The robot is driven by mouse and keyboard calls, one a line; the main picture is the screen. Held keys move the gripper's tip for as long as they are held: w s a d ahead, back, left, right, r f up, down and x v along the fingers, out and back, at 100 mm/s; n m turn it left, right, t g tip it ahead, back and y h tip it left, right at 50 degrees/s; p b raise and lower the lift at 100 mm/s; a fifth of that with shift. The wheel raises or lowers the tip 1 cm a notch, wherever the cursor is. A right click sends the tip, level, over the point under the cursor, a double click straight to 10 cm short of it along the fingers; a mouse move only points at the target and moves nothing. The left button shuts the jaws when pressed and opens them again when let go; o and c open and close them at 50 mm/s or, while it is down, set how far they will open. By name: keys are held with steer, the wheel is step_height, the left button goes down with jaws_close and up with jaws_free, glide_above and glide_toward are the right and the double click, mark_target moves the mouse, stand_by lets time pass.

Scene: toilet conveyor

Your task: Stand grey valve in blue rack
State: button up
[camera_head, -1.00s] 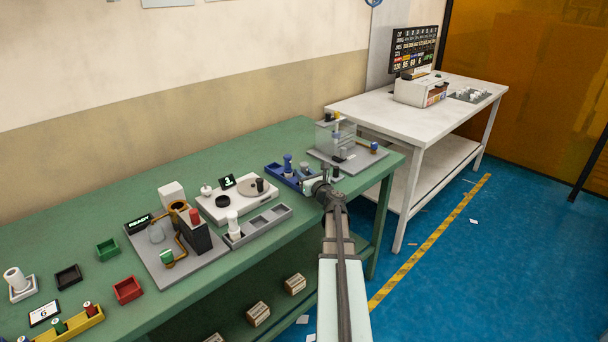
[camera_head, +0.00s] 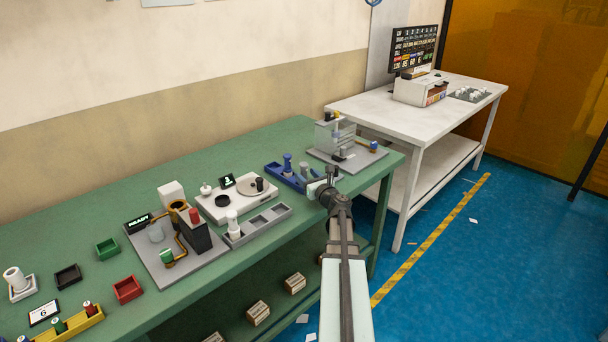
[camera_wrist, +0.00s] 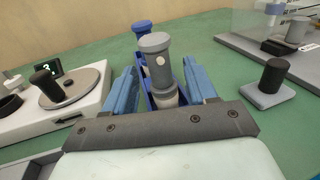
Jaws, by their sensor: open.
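The grey valve (camera_wrist: 155,60) stands upright in the blue rack (camera_wrist: 145,76), with its grey cap and paler lower body showing in the wrist view. It also shows in the head view (camera_head: 304,168), at the right part of the rack (camera_head: 273,171). A blue valve (camera_wrist: 143,28) stands behind it in the same rack. My gripper (camera_wrist: 159,68) is open, with one light-blue finger on each side of the grey valve and visible gaps between. The valve's foot is hidden by the gripper's dark front plate.
A white device with a round plate (camera_head: 250,188) and a grey compartment tray (camera_head: 272,219) lie to the left. A black knob on a grey base (camera_wrist: 272,80) is close on the right. A clear-walled station (camera_head: 340,140) stands beyond, near the green table's right end.

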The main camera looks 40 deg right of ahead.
steer(key=v, duration=0.9)
steer(key=shift+s, duration=0.1)
